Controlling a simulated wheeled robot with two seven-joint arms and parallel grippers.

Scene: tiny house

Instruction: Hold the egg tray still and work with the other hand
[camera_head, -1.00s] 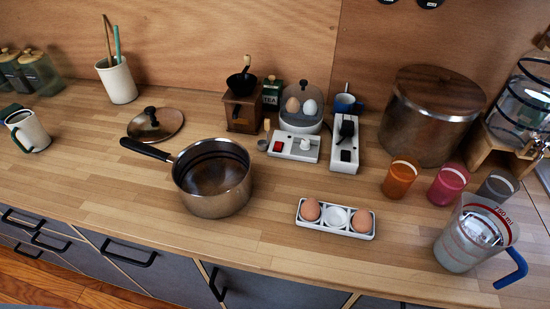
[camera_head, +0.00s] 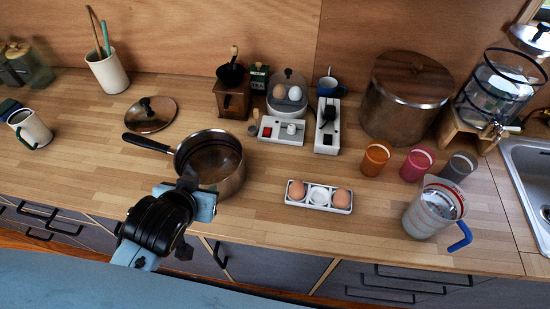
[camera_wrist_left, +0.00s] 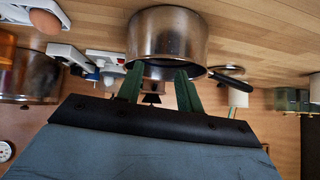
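The white egg tray (camera_head: 300,204) sits on the wooden counter right of the saucepan. A brown egg (camera_head: 297,190) lies in its left slot and another brown egg (camera_head: 341,198) in its right slot. The middle slot shows a white round shape; I cannot tell whether it is an empty cup or a white egg. My left gripper (camera_head: 192,184) is at the front of the saucepan, left of the tray and apart from it. In the left wrist view its two green fingers (camera_wrist_left: 158,84) are spread with nothing held, and the tray's end (camera_wrist_left: 16,12) shows upper left. My right gripper is out of view.
A steel saucepan (camera_head: 221,185) stands close by my left gripper, its lid (camera_head: 152,115) behind. An egg cooker (camera_head: 286,97) with eggs stands behind the tray. Orange (camera_head: 375,160) and pink (camera_head: 416,163) cups and a measuring jug (camera_head: 428,213) stand to the right.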

